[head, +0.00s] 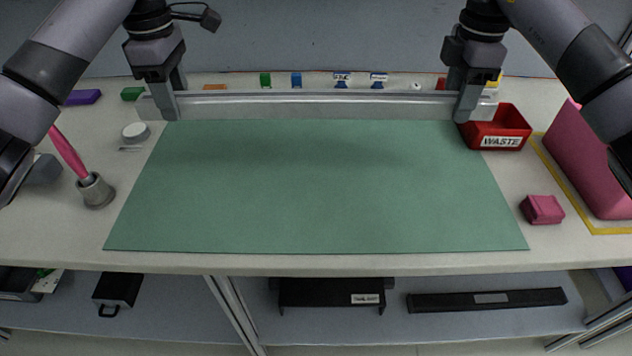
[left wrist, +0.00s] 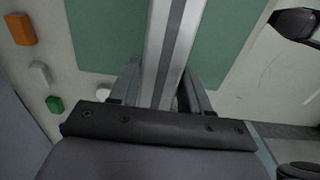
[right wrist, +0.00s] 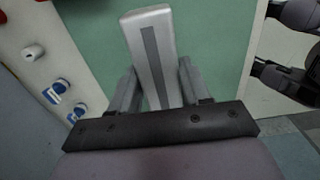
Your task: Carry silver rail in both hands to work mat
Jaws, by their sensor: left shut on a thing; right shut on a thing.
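The silver rail (head: 315,106) is a long grey bar lying crosswise along the far edge of the green work mat (head: 315,190). My left gripper (head: 172,105) is shut on the rail near its left end. My right gripper (head: 464,105) is shut on it near its right end. The rail also shows between the fingers in the left wrist view (left wrist: 168,55) and in the right wrist view (right wrist: 152,60), with the mat beneath. The rail appears to be above the mat's far edge; its exact height I cannot tell.
A red waste bin (head: 497,130) stands at the mat's far right corner, close to my right gripper. A pink block (head: 542,209) lies right of the mat. A grey cup (head: 95,190) with a pink-handled tool stands left. Several small coloured items line the back. The mat is bare.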

